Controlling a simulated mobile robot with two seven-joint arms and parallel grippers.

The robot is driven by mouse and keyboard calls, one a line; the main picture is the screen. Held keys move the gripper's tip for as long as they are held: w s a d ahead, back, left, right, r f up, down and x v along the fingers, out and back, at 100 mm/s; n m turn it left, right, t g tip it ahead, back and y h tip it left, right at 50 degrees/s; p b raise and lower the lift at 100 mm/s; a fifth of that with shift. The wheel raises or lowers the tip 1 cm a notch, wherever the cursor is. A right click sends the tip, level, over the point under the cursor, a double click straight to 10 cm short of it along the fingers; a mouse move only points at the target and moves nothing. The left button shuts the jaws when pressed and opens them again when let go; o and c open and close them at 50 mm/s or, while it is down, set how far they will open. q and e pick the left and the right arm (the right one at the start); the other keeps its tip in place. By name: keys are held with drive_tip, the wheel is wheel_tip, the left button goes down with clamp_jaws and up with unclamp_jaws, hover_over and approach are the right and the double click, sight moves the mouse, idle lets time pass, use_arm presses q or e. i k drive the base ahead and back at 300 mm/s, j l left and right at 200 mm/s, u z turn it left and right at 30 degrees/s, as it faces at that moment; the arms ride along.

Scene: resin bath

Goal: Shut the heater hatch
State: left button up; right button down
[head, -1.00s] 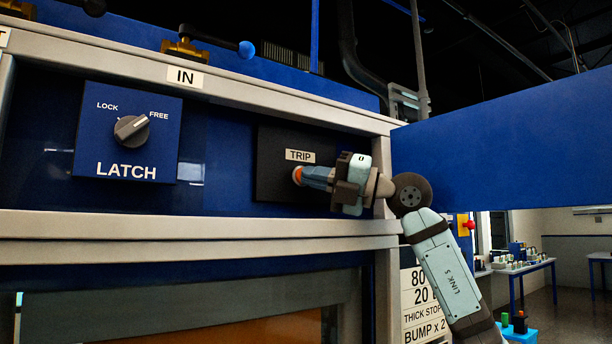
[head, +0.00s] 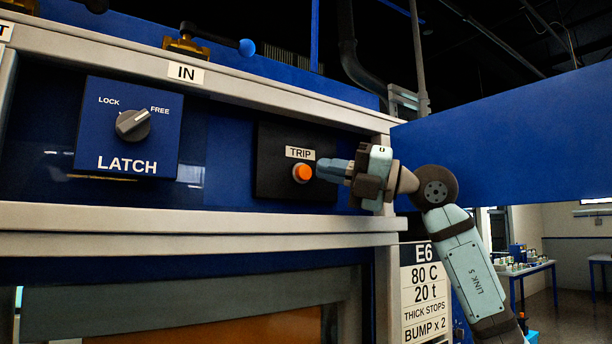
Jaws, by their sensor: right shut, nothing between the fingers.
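No label in view names the heater hatch. A flat blue panel (head: 500,150) juts out from the right edge of the machine like an open door, but I cannot tell if it is the hatch. On the machine's front, a black plate (head: 275,150) marked TRIP carries an orange button (head: 302,173). My right gripper (head: 326,170) is shut and empty, its tips just right of the button and apart from it. A blue LATCH box (head: 105,125) has a grey knob (head: 133,125) pointing toward FREE. My left gripper is out of view.
A pale frame rail (head: 200,222) runs below the controls, above a dark opening with an orange surface (head: 240,328). A label sheet (head: 421,292) hangs on the right post. Valve handles (head: 215,42) sit on top. A bench (head: 525,270) stands far right.

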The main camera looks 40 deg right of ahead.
sight(549, 140)
drive_tip(key=k+j, duration=0.1)
drive_tip(key=k, duration=0.9)
